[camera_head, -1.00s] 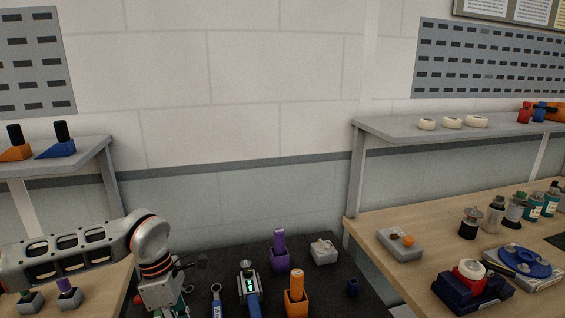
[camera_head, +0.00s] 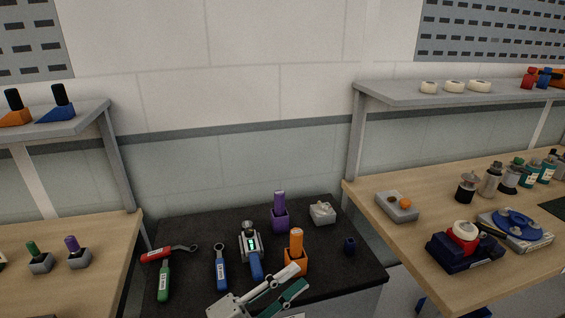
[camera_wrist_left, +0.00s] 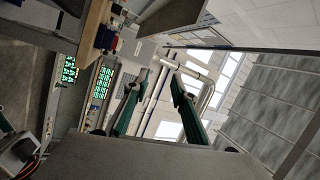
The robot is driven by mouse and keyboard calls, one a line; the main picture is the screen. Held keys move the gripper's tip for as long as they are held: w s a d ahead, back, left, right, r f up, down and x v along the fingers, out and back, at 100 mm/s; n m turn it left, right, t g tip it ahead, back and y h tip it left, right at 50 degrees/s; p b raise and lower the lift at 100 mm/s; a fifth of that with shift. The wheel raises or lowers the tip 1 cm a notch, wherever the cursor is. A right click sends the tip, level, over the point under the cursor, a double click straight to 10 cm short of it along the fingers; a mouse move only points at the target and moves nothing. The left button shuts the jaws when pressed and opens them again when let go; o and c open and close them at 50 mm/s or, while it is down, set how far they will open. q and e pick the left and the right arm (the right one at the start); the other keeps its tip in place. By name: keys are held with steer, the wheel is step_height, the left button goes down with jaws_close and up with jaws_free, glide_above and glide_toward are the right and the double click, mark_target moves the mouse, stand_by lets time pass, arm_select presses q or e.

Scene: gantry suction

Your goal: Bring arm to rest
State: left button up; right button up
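My left gripper (camera_head: 300,276) shows at the bottom middle of the head view, in front of the black-topped bench (camera_head: 330,262). Its pale and green fingers point to the upper right, with a gap between them. In the left wrist view the two green-padded fingers (camera_wrist_left: 158,82) stand apart with nothing between them. The fingers overlap the foot of the orange holder (camera_head: 295,262) in the picture; I cannot tell whether they touch. Most of the left arm is out of the head view. My right gripper is not in view.
Wooden benches stand left (camera_head: 100,222) and right (camera_head: 465,288), both with shelves.

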arm_select(q)
steer(key=s+a+f+n+t+y, duration=0.1)
steer(key=a+f+n+t+y, duration=0.3)
steer(key=a+f+n+y, duration=0.9)
steer(key=s+a+f+n+g+y, duration=0.1)
steer(key=s+a+f+n, duration=0.3)
steer(key=f, duration=0.4)
steer(key=s+a+f+n+g+y, duration=0.1)
steer(key=s+a+f+n+g, duration=0.3)
steer(key=s+f, duration=0.4)
steer(key=shift+s+a+f+n+y, duration=0.25)
steer(key=shift+a+f+n, duration=0.25)
steer(key=shift+a+f, duration=0.4)
steer(key=shift+w+a+r, duration=0.1)
steer(key=shift+a+r, duration=0.05)
steer(key=shift+r, duration=0.05)
